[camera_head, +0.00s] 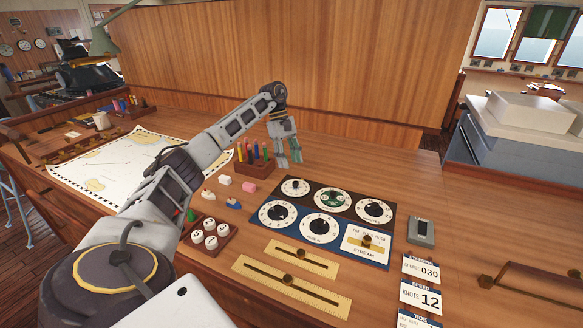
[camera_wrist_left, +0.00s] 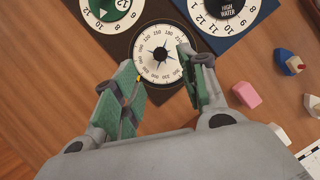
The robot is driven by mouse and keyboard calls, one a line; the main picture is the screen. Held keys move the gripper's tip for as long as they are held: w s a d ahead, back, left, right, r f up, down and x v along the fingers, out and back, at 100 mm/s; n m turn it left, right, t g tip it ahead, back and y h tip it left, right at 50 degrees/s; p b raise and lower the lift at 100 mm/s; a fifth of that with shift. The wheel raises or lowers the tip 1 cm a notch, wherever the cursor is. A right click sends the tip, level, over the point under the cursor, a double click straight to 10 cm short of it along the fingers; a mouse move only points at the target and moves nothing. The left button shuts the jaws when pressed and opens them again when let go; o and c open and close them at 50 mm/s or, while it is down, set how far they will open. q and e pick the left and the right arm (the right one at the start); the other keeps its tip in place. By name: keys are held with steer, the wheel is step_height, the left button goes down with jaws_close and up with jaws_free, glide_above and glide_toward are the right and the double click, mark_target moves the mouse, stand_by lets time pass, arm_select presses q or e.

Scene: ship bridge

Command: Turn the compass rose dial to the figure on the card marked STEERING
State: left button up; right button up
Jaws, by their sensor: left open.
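The compass rose dial (camera_head: 295,187) is a white disc with a dark star, at the far left corner of the dark dial panel. The STEERING card (camera_head: 420,271) at the right reads COURSE 030. My left gripper (camera_head: 289,160) is open and empty above the dial, fingers pointing down. In the left wrist view its green-padded fingers (camera_wrist_left: 160,68) spread to either side of the dial. My right gripper is not in view.
A green dial (camera_head: 333,199) and the HIGH WATER dial (camera_head: 277,214) sit close beside the compass rose. A pencil rack (camera_head: 254,166), a pink block (camera_head: 249,187) and small ship models stand to the left. Brass sliders (camera_head: 300,254) lie in front. Bare wood lies behind the panel.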

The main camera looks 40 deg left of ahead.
arm_select(q)
steer(key=shift+v, duration=2.3)
